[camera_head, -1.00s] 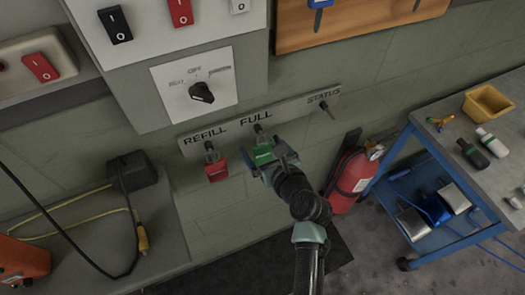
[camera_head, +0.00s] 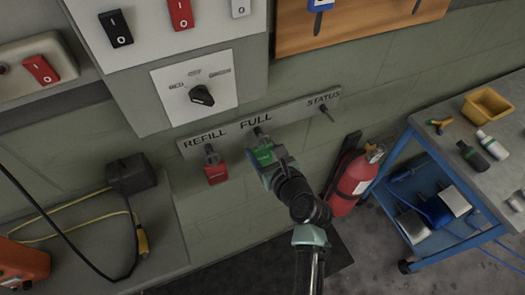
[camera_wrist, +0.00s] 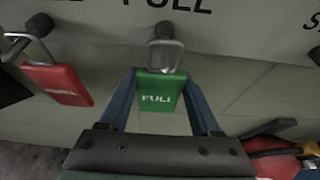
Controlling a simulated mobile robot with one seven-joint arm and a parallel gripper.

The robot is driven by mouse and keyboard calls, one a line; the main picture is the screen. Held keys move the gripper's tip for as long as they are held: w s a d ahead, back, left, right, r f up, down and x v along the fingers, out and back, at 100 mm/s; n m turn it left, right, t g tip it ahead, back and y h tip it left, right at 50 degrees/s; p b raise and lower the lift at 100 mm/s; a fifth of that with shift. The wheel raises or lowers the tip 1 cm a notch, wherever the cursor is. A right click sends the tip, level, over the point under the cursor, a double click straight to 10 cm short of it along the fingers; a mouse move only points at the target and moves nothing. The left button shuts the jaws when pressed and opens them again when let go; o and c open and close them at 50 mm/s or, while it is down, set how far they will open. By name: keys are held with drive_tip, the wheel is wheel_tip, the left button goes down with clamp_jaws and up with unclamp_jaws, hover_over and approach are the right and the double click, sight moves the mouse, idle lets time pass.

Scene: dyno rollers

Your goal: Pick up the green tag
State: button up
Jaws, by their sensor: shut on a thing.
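The green tag (camera_wrist: 158,90) hangs by its metal loop on the peg under the word FULL, and it also shows in the head view (camera_head: 264,155). My gripper (camera_wrist: 160,88) has one finger on each side of the tag and is shut on it. The loop still goes around the peg (camera_wrist: 165,31). In the head view my gripper (camera_head: 266,158) partly covers the tag.
A red tag (camera_head: 216,172) hangs on the REFILL peg to the left. The STATUS peg (camera_head: 326,110) to the right is bare. A red fire extinguisher (camera_head: 354,180) and a blue cart (camera_head: 416,130) stand to the right.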

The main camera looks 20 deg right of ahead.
drive_tip(key=shift+r, duration=0.3)
drive_tip(key=s+b, duration=0.1)
drive_tip(key=s, duration=1.7)
drive_tip(key=shift+d+r+b, duration=0.3)
drive_tip(key=shift+d+r, duration=0.05)
drive_tip(key=shift+r, duration=0.05)
